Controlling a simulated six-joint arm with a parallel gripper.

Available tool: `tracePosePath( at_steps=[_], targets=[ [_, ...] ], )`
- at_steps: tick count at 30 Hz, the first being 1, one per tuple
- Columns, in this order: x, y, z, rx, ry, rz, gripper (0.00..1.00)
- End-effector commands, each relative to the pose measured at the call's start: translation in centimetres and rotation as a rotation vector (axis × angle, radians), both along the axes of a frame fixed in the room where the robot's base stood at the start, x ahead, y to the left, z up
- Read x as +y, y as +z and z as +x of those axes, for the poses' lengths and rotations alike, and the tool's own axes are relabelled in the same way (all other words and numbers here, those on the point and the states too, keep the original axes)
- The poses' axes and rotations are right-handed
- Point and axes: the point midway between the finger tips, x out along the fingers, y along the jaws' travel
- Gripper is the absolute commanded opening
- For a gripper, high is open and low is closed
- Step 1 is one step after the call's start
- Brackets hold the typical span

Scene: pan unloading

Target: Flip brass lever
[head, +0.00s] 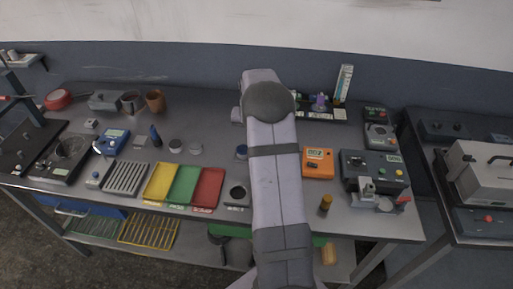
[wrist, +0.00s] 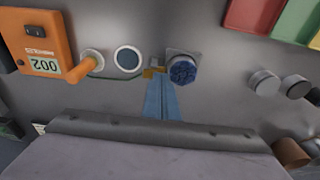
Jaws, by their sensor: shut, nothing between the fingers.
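A small brass-coloured piece (wrist: 152,72), which looks like the lever, shows in the wrist view between a round white-faced dial and a blue knob. My gripper (wrist: 160,80) is shut and empty, with its blue fingers together. Their tips appear right at the brass piece and partly cover it; I cannot tell whether they touch. In the head view my arm hides the gripper and the brass piece.
The blue knob (wrist: 184,70) is close on the right of the fingers in the wrist view. The white-faced dial (wrist: 128,59) and an orange handle (wrist: 84,69) are on the left, beside an orange box (head: 318,162). A red tray (head: 207,188) lies left of my arm.

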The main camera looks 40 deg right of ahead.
Motion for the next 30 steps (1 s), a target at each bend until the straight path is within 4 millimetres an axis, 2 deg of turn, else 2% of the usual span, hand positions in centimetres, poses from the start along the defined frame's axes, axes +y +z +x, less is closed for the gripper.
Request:
tracePosePath(
  at_steps=[30],
  targets=[
    [0.0, 6.9, 0.0, 0.0, 0.0, 0.0, 0.0]
  ],
)
